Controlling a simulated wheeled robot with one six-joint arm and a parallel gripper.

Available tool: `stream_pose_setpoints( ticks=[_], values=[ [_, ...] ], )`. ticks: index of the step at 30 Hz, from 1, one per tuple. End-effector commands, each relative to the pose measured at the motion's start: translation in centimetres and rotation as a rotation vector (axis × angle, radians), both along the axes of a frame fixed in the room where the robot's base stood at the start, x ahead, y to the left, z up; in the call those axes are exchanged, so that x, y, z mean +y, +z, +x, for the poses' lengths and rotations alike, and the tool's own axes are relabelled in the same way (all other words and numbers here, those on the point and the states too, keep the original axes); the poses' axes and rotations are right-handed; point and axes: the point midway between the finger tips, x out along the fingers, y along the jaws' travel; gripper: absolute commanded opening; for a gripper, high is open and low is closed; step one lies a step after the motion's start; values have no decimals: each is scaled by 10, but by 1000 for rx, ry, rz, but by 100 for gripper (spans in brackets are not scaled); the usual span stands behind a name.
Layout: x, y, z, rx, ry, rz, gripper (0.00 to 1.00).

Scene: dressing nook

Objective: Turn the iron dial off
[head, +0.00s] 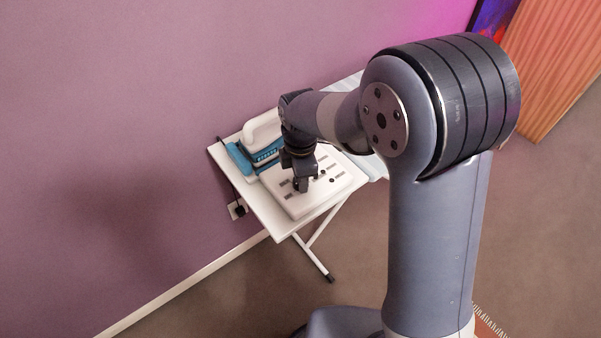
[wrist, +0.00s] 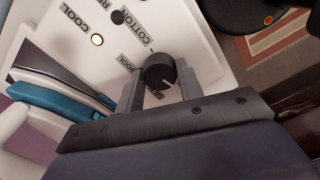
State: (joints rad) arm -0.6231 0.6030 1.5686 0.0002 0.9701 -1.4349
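My gripper (wrist: 160,84) has one finger on each side of the dial, with no clear gap showing. In the head view my gripper (head: 301,184) is down at the panel base (head: 312,203), and hides the dial there.
A blue and white iron (head: 262,150) stands left of my gripper on the white ironing board (head: 277,222). A black plug (head: 238,210) is in the wall.

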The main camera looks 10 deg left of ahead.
Motion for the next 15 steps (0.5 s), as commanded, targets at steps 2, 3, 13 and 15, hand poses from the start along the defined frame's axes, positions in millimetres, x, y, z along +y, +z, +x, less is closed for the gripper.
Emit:
stream_pose_setpoints(
  ticks=[2, 3, 13, 15],
  values=[
    [0, 1, 0, -2, 0, 1, 42],
    [0, 0, 0, -2, 0, 1, 45],
    [0, 0, 0, 0, 0, 0, 57],
    [0, 1, 0, -1, 0, 0, 57]
  ],
)
